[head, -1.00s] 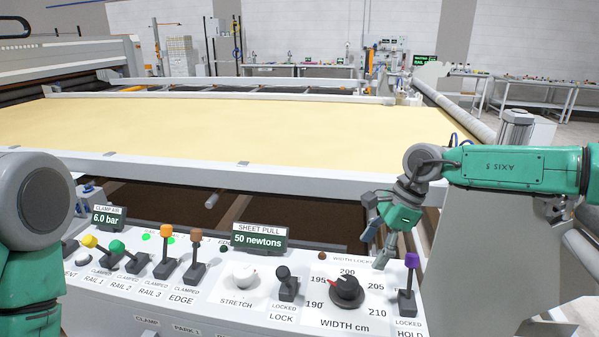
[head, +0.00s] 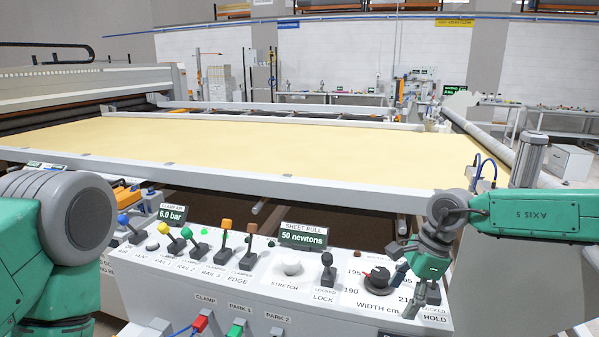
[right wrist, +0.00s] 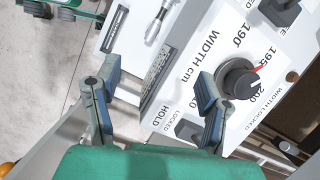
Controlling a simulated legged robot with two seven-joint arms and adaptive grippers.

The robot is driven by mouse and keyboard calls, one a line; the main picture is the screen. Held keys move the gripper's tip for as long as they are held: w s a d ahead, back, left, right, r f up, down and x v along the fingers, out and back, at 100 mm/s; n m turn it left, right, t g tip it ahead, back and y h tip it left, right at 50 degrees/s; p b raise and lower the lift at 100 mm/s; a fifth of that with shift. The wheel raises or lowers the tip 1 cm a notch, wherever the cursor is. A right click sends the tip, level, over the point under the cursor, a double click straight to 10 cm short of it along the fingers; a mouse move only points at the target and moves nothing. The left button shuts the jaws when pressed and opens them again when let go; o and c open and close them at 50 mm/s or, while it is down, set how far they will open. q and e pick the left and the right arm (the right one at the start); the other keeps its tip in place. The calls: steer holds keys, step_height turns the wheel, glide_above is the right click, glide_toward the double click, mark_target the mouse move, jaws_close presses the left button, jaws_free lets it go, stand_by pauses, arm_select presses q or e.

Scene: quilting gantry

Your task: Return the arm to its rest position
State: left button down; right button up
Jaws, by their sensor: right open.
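My right gripper (head: 403,281) is open and empty, in front of the right end of the control panel in the head view. One finger points down beside the WIDTH knob (head: 376,277). In the right wrist view the open jaws (right wrist: 158,76) show the panel face between them, with the WIDTH knob (right wrist: 238,79) to their right. The HOLD lever (right wrist: 188,130) shows between the jaws there; in the head view the gripper partly hides it. My left arm enters at the left edge of the head view, but its gripper is out of view.
The panel (head: 250,285) carries several coloured levers, a STRETCH knob (head: 290,267) and a 50 newtons display (head: 304,236). Below are red (head: 200,323) and green (head: 236,330) fittings. The frame with yellow cloth (head: 260,145) lies behind. A grey cylinder (head: 527,158) stands at right.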

steer(key=s+f+n+t+h+b, duration=0.25)
steer(key=s+f+n, duration=0.45)
steer(key=f, duration=0.6)
steer(key=s+f+n+t+h+b, duration=0.1)
steer(key=s+f+n+h+b, duration=0.25)
steer(key=s+f, duration=0.85)
arm_select(q)
step_height(320, 180, down, 10)
steer(key=b, duration=0.3)
steer(key=shift+w+a+b, duration=0.25)
steer(key=shift+a+b, duration=0.05)
arm_select(e)
steer(key=s+d+f+n+g+y, duration=0.1)
steer(key=s+d+f+n, duration=0.1)
steer(key=s, duration=0.6)
steer(key=s+d+f+n+g+y, duration=0.1)
steer(key=s+d+f+n+g, duration=0.1)
steer(key=s, duration=0.6)
steer(key=d+f+n, duration=0.1)
steer(key=d+n, duration=0.1)
steer(key=n, duration=0.1)
steer(key=shift+s+d+f+n+y, duration=0.15)
steer(key=shift+d+f+n+y, duration=0.1)
steer(key=shift+n+y, duration=0.1)
arm_select(q)
steer(key=shift+d, duration=0.1)
